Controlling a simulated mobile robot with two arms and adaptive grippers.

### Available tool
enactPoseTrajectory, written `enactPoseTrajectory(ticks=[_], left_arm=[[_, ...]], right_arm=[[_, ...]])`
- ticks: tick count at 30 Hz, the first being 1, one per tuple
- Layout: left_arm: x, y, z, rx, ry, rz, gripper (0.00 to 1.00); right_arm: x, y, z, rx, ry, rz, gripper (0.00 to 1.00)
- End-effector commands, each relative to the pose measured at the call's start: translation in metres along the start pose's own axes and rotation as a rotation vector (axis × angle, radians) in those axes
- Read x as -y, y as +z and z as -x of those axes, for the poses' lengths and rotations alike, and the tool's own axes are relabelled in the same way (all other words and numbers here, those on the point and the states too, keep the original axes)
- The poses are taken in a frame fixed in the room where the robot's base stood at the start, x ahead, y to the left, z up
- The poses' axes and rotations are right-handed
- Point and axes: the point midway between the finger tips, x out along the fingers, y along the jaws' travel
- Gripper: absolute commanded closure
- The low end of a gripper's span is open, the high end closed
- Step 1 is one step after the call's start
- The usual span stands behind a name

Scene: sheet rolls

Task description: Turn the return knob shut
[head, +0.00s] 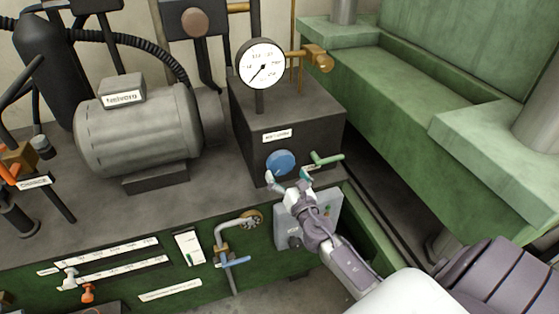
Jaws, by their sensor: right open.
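A round blue knob (281,162) sits on the front face of a dark box-shaped block (250,118). A small white label above it is too small to read for sure; I take this knob to be the return knob. My right gripper (287,178) is open, with its two fingers spread just below the blue knob, one toward each side. I cannot tell whether a fingertip touches it. Nothing shows between the fingers. My left gripper is not in view.
A green lever (326,158) sticks out right beside the knob. A pressure gauge (261,64) stands on the block. A grey motor (140,130) is to the left. A grey control box (293,232) is behind my right wrist. A green machine frame (400,110) bounds the right.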

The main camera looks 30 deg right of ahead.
Motion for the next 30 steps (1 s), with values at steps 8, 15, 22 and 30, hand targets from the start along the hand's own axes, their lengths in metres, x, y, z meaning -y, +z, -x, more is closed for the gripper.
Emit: enactPoseTrajectory(ticks=[8,15,22,30], left_arm=[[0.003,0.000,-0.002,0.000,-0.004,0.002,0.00],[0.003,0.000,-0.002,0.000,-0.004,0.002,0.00],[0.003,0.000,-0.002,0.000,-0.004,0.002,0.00],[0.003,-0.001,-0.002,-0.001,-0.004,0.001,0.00]], right_arm=[[0.000,-0.001,-0.046,0.000,0.000,-0.002,0.00],[0.000,-0.001,-0.057,-0.001,0.001,-0.002,0.00],[0.000,-0.001,-0.057,-0.001,0.001,-0.002,0.03],[0.000,-0.001,-0.056,-0.001,0.001,-0.002,0.48]])
